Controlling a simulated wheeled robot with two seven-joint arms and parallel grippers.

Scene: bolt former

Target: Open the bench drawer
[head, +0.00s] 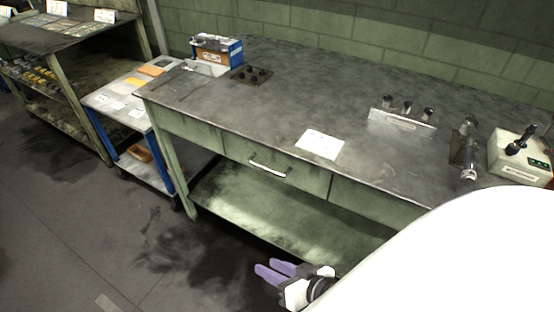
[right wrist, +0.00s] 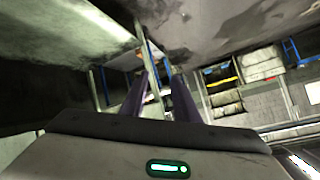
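The bench drawer (head: 275,171) is in the middle of the green bench front, with a pale bar handle (head: 268,168) on its face. The drawer front looks flush with the bench, so it appears closed. My right gripper (head: 268,271), with purple fingers, is low in front of the bench, below and apart from the handle. Its fingers (right wrist: 160,98) also show in the right wrist view, spread with a gap between them and nothing held. My left gripper is in neither view.
The bench top (head: 300,95) holds a white sheet (head: 320,144), a metal rack (head: 402,122) and a pale device (head: 520,158) at the right. A blue-legged cart (head: 125,105) stands left of the bench. The floor in front is clear.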

